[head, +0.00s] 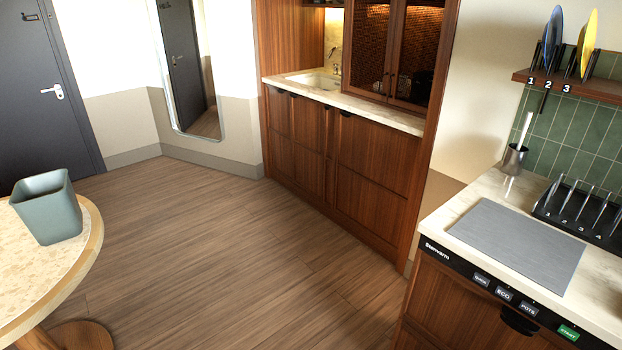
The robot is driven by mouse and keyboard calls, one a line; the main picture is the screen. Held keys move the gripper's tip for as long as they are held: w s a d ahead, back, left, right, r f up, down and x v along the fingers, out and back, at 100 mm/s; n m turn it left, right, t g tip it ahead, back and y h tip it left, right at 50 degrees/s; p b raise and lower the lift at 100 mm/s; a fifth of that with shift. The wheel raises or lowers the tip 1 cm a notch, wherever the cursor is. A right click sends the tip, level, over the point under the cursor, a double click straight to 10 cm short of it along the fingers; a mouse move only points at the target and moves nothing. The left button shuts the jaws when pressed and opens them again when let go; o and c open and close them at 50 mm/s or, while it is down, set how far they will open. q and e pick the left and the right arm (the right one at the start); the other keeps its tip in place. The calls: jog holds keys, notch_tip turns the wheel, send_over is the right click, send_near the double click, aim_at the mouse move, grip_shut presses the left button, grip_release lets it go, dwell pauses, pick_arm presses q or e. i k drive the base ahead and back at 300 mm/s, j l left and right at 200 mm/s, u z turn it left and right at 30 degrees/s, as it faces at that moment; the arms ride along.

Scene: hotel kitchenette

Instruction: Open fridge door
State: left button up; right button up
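No door is plainly marked as a fridge. Wooden panel fronts (330,165) under the sink counter are shut, with dark pulls along their top edge. One of them may hide the fridge; I cannot tell which. Neither of my grippers is in the head view.
A marble counter (400,116) with a sink (318,80) tops the panels. At right is a dishwasher-like front (475,318) with labelled buttons, below a counter with a grey board (518,243). A round table (85,243) with a grey bin (48,207) stands at left. The wooden floor (220,260) between is clear.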

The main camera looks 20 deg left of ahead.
aim_at(377, 162)
jog(key=u, duration=0.3)
jog(key=i+u, duration=0.5)
jog(key=i, duration=1.25)
jog(key=i+l, duration=0.05)
